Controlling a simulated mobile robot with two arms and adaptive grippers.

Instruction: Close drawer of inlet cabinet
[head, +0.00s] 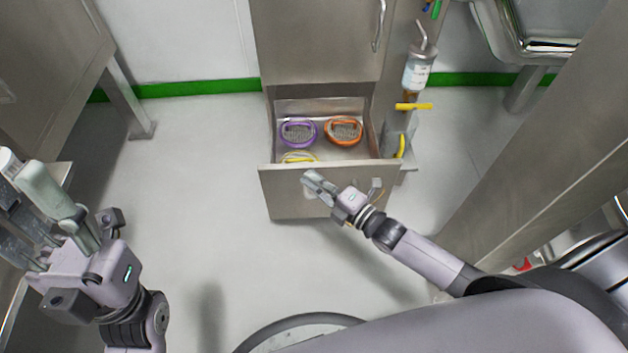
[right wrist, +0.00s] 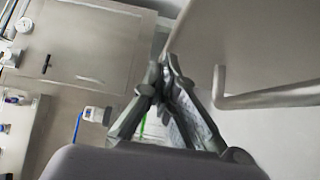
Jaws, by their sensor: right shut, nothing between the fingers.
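The inlet cabinet (head: 318,45) stands against the back wall in the head view, its upper door shut. Its lower drawer (head: 285,195) is pulled out toward me. Inside lie a purple-rimmed item (head: 298,133), an orange-rimmed item (head: 343,131) and a yellow-rimmed item (head: 299,157), the last partly hidden by the drawer front. My right gripper (head: 310,180) is shut and empty in front of the drawer front; I cannot tell if it touches. Its fingertips (right wrist: 167,75) meet in the right wrist view. My left gripper (head: 45,215) is at far left, away from the cabinet; its jaw state is unclear.
A bottle (head: 418,70) and yellow-handled fittings (head: 413,106) are beside the cabinet on its right. A metal table (head: 60,50) stands at left. A large steel column (head: 540,130) is at right. Floor left of the drawer is clear. A bar handle (right wrist: 265,98) shows in the right wrist view.

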